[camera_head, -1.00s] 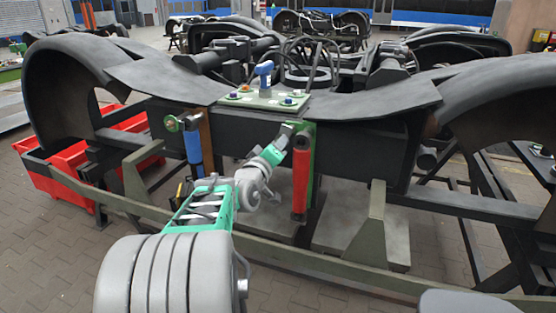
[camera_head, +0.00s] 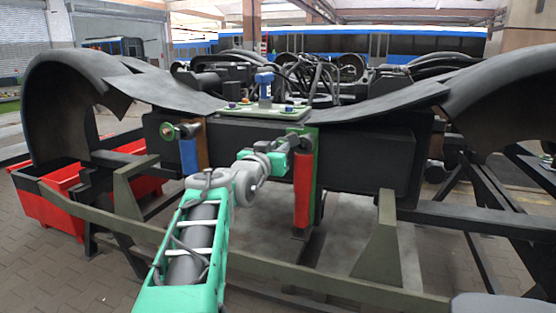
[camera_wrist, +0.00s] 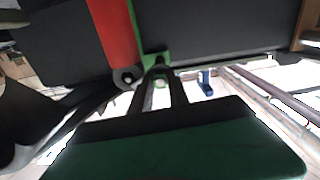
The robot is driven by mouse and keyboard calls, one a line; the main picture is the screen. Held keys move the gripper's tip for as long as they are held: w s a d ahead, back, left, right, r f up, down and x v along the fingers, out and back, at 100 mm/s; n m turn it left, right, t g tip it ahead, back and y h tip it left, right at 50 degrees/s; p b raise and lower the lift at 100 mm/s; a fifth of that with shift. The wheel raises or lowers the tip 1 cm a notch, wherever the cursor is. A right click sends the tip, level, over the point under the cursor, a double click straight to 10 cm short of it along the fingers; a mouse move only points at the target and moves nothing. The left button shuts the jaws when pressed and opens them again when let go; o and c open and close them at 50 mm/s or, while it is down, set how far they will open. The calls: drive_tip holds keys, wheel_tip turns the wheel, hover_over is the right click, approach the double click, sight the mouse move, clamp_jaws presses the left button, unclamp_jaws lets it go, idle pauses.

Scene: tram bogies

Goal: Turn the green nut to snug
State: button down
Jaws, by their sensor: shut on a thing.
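My gripper (camera_head: 300,138) is at the top of the red upright cylinder (camera_head: 303,190), in front of the green bracket (camera_head: 313,165) on the dark bogie beam. In the wrist view its two dark fingers (camera_wrist: 160,72) come together at the green bracket (camera_wrist: 150,60), just right of the red cylinder (camera_wrist: 115,32). The gripper is shut on the green nut there. The nut is mostly hidden by the fingers, and its seating cannot be told. A second green-ringed fitting (camera_head: 168,131) sits at the left, by the blue cylinder (camera_head: 188,155).
A pale green plate (camera_head: 255,113) with coloured nuts and a blue upright tool (camera_head: 264,86) is on top of the bogie. An olive stand rail (camera_head: 290,270) crosses in front, under my arm. A red bin (camera_head: 45,212) is at the left.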

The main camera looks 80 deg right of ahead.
drive_tip(key=shift+m+b, duration=0.35)
drive_tip(key=shift+m, duration=0.05)
drive_tip(key=c, duration=1.3)
unclamp_jaws()
drive_tip(key=shift+o, duration=0.2)
drive_tip(key=a, duration=0.7)
drive_tip(key=shift+w+a, duration=0.35)
drive_tip(key=shift+a, duration=0.05)
